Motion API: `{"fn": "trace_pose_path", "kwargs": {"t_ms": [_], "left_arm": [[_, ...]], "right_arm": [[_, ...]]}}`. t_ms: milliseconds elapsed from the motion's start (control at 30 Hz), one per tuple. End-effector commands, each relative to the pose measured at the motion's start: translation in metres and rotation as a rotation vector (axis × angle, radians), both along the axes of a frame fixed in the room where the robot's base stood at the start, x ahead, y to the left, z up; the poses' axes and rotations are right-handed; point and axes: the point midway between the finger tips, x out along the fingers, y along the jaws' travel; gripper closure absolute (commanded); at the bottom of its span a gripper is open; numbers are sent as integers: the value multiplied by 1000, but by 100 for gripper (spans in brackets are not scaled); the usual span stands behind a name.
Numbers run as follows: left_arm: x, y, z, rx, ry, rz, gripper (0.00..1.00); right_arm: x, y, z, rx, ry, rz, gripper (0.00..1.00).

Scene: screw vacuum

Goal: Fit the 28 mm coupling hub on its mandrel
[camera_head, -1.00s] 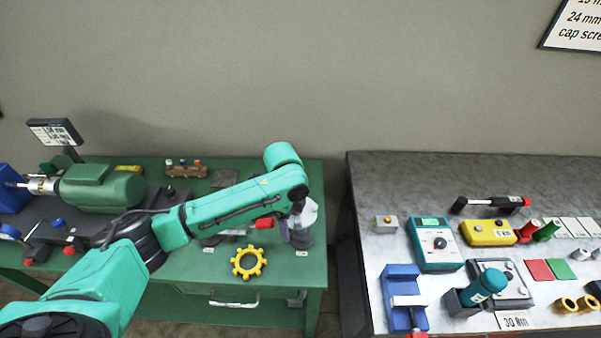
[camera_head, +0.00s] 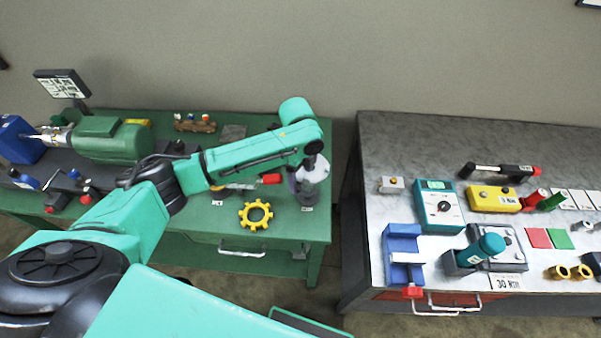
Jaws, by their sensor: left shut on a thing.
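My left gripper (camera_head: 305,186) is at the right end of the green bench, pointing down below its wrist. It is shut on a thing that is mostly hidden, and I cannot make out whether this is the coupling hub. A pale grey rounded part (camera_head: 315,170) shows under the wrist, above a dark base (camera_head: 308,197) on the bench. A small white label (camera_head: 307,209) lies in front of that base. I cannot tell the mandrel apart from these parts, or whether the held thing touches it. My right gripper is not in view.
A yellow toothed ring (camera_head: 256,215) lies on the green bench (camera_head: 285,228) left of the gripper. A green motor (camera_head: 112,141) stands at the far left. Across a gap, the grey bench (camera_head: 385,140) holds a blue vise (camera_head: 403,245), a teal meter (camera_head: 438,207) and brass rings (camera_head: 558,272).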

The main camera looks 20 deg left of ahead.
Motion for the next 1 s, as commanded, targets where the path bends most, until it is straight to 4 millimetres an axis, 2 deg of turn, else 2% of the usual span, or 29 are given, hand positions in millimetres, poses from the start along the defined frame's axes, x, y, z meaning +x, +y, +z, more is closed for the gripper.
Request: {"fn": "trace_pose_path", "kwargs": {"t_ms": [100,233,767,1000], "left_arm": [[1,0,-15,-2,-3,0,100],[1,0,-21,-1,-3,0,100],[1,0,-20,-1,-3,0,100],[0,0,-19,-1,-2,-1,100]], "right_arm": [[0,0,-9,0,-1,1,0],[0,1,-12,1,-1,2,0],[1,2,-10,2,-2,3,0],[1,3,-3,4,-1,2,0]]}}
